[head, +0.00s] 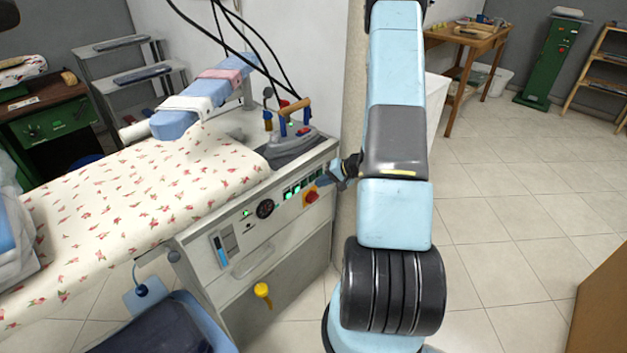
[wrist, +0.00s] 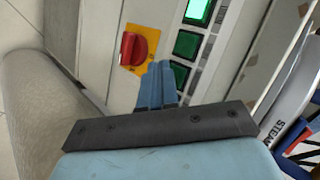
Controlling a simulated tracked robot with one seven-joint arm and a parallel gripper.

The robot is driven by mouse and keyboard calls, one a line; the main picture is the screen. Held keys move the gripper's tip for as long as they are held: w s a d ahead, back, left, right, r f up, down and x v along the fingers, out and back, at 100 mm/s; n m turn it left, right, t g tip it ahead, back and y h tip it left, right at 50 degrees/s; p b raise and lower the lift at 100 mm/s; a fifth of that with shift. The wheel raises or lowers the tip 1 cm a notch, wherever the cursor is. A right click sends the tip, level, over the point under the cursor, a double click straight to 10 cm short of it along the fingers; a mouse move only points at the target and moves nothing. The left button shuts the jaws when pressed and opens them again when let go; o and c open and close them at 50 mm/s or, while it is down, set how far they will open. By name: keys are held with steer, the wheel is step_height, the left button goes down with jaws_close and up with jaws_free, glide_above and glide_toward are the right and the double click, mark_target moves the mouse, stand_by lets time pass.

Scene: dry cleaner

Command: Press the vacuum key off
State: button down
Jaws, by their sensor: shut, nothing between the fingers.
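A row of green keys shows on the ironing unit's front panel (head: 245,228). In the wrist view, one key (wrist: 199,11) is brightly lit and the one beside it (wrist: 187,44) is darker. A third key (wrist: 179,76), partly lit, is nearest my fingers and partly hidden by them. I cannot read which is the vacuum key. My gripper (wrist: 160,72) is shut and empty, its tips in front of the panel close to that third key. Contact cannot be told. In the head view, my gripper (head: 324,181) is at the panel's right end.
A red rotary switch (wrist: 139,48) on a yellow plate sits close to my fingertips. An iron (head: 292,143) stands on the unit above the keys. The flowered ironing board (head: 140,200) extends left. Tiled floor (head: 500,200) is open to the right.

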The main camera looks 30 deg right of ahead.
steer(key=s+d, duration=0.2)
steer(key=s, duration=0.3)
steer(key=shift+s, duration=0.35)
stand_by(0.3)
